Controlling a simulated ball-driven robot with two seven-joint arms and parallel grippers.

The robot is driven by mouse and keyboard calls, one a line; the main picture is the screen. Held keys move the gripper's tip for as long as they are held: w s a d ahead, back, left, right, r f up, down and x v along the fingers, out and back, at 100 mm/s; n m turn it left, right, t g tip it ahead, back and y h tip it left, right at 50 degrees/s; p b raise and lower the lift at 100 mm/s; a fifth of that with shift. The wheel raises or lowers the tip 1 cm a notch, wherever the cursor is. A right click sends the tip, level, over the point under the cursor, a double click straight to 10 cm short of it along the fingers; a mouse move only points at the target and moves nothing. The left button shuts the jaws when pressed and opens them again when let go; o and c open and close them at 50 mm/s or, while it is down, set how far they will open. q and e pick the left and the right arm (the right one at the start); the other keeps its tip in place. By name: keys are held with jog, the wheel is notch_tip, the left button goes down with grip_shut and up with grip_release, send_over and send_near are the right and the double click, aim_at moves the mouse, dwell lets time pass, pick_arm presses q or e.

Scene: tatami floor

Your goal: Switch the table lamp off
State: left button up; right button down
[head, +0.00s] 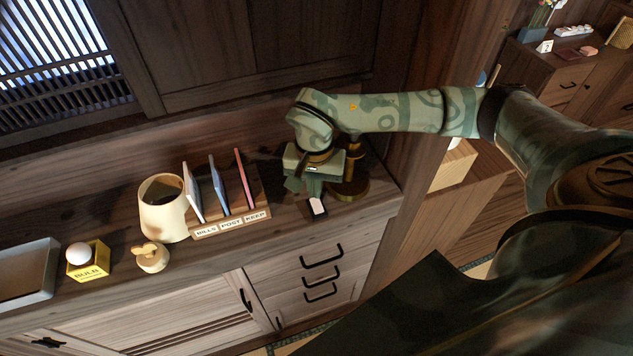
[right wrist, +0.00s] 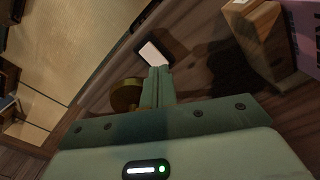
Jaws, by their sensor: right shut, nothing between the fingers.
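The table lamp stands at the right end of the wooden cabinet top; its brass base (head: 350,190) and part of its stem show behind my right gripper, and the rest is hidden by my arm. A black switch with a white rocker face (head: 318,206) lies in front of the base. My right gripper (head: 314,194) is shut and empty, pointing down just behind the switch. In the right wrist view the fingertips (right wrist: 159,70) are at the near edge of the switch (right wrist: 153,53); I cannot tell whether they touch. The brass base (right wrist: 126,95) is beside them. My left gripper is out of view.
Left of the lamp is a wooden letter rack (head: 232,227) labelled BILLS, POST, KEEP. Further left are a cream pot (head: 163,218), a small wooden figure (head: 152,259), a yellow BULB box (head: 88,262) and a grey tray (head: 50,270). A wooden post (head: 415,130) rises on the right.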

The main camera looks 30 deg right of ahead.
jog(key=shift+f+b, duration=0.55)
jog(key=shift+f, duration=0.4)
dwell(0.8)
notch_tip(320, 180, up, 7)
jog(key=p, duration=0.6)
jog(key=shift+r+p, duration=0.1)
jog(key=shift+p, duration=0.2)
